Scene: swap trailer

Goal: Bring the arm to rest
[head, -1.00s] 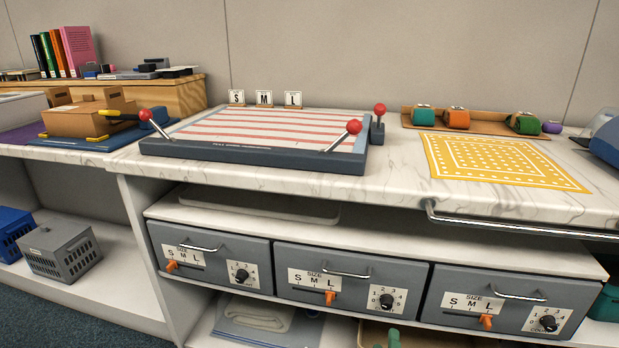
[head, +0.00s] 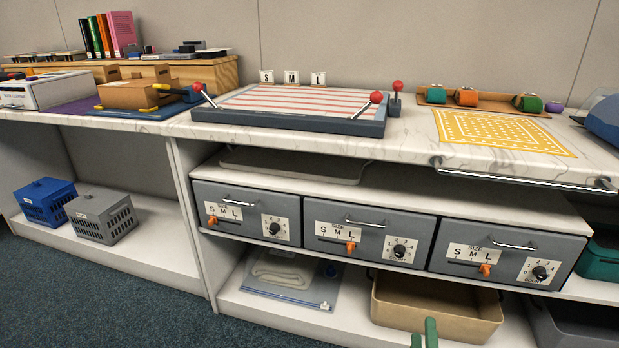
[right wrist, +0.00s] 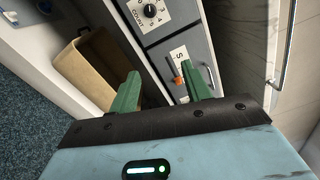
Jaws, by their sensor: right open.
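My right gripper (head: 424,334) shows at the bottom edge of the head view, only its green fingertips in sight. In the right wrist view the same gripper (right wrist: 165,92) has its two green fingers apart with nothing between them. Beyond the fingers are a grey drawer front (right wrist: 165,50) and a tan bin (right wrist: 88,62). The gripper appears apart from both. My left gripper is not in view.
Grey drawers (head: 368,232) with orange sliders stand under the marble counter (head: 410,150). A metal rail (head: 525,178) runs along the counter's front edge. A tan bin (head: 435,307) sits on the lower shelf. Carpeted floor (head: 110,300) is clear at left.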

